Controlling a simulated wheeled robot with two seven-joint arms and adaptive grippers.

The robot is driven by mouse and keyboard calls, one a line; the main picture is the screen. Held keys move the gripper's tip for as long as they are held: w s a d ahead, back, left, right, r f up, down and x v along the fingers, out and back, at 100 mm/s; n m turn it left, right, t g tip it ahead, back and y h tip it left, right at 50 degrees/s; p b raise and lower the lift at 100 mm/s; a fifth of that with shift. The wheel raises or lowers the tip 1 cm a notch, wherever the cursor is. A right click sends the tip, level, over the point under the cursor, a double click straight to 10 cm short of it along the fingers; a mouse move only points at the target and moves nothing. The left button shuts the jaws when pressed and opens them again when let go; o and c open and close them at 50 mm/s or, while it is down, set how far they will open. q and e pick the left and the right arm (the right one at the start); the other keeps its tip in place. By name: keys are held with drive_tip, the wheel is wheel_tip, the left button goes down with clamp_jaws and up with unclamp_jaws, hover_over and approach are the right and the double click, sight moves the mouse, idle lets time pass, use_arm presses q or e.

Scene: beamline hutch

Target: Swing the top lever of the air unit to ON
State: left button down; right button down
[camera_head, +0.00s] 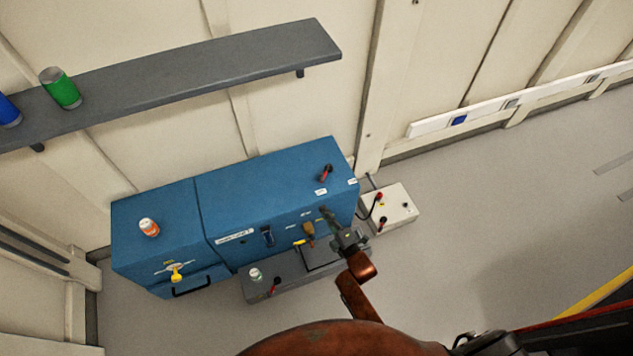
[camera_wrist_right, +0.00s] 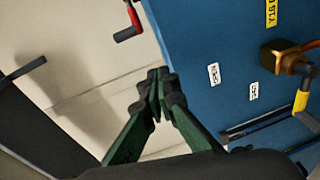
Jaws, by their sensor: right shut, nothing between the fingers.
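The air unit is a blue cabinet (camera_head: 265,170) against the wall in the head view. A small red-and-black lever (camera_head: 326,173) stands on its top near the right end, tilted. White labels (camera_head: 321,191) lie near it; their text is too small to read. My right gripper (camera_head: 326,213) is at the cabinet's front right, nearer to me than the top lever and apart from it. Its dark green fingers (camera_wrist_right: 160,95) are together and empty in the right wrist view. A red-handled lever (camera_wrist_right: 130,25) shows there; I cannot tell which one. My left gripper is out of view.
A brass valve with a yellow handle (camera_head: 308,231) sits on the front, close beside my right gripper. A white box with red levers (camera_head: 400,212) stands at right. A can (camera_head: 148,227) stands on the cabinet. A grey shelf (camera_head: 190,78) hangs above; floor at right is clear.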

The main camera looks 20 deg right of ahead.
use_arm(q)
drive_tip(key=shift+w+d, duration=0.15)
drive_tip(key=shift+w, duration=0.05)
use_arm(e)
drive_tip(key=shift+n+t, duration=0.6)
drive_tip(key=shift+n, duration=0.1)
drive_tip(key=r, duration=0.1)
drive_tip(key=w+r, duration=0.2)
drive_tip(key=r, duration=0.1)
drive_tip(key=shift+a, duration=0.35)
